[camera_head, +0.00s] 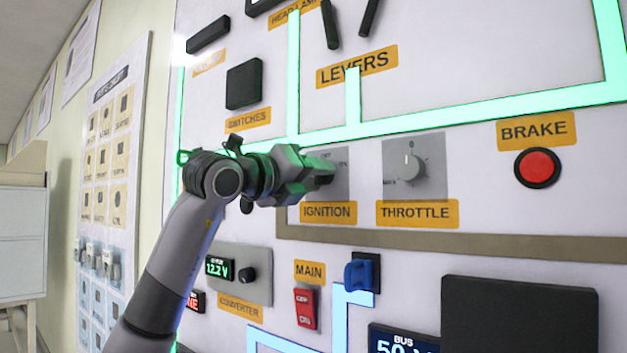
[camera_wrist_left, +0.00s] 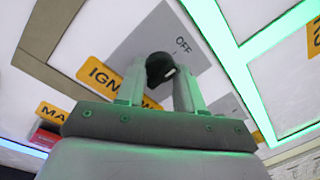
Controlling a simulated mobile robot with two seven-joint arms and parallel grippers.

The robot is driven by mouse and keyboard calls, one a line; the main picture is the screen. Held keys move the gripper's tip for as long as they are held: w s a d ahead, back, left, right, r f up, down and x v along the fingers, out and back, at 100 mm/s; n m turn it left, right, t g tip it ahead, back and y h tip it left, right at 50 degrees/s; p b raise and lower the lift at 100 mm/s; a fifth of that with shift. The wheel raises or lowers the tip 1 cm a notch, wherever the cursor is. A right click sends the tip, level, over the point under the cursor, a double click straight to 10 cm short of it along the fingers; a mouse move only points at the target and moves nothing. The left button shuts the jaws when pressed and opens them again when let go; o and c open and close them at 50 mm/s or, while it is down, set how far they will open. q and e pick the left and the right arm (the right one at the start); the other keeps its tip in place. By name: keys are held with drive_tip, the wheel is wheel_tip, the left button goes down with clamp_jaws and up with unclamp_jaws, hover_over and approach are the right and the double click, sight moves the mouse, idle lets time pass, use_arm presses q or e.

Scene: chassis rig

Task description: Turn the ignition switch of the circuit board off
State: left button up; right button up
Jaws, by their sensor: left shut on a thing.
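The ignition switch is a black knob with a white mark (camera_wrist_left: 160,68) on a grey plate (camera_wrist_left: 131,45) marked OFF, above the IGNITION label (camera_head: 328,212). In the head view my left gripper (camera_head: 322,172) covers most of the plate and hides the knob. In the left wrist view my left gripper (camera_wrist_left: 160,85) has one finger on each side of the knob and is shut on it. The white mark is on the knob's right side in that view, below the OFF lettering. My right gripper is in neither view.
The throttle knob (camera_head: 411,166) sits right of the ignition, with the red brake button (camera_head: 537,167) further right. Below are the red main switch (camera_head: 306,308), a blue connector (camera_head: 362,272) and the converter (camera_head: 238,274). Black levers (camera_head: 330,24) are above.

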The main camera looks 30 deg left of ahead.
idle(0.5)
use_arm(q)
drive_tip(key=o, duration=1)
drive_tip(key=shift+o, duration=0.2)
drive_tip(key=s+b, duration=0.1)
drive_tip(key=s, duration=0.6)
drive_tip(key=shift+a+f+b, duration=0.25)
drive_tip(key=shift+a+b, duration=0.1)
drive_tip(key=shift+a, duration=0.1)
drive_tip(key=shift+s, duration=0.1)
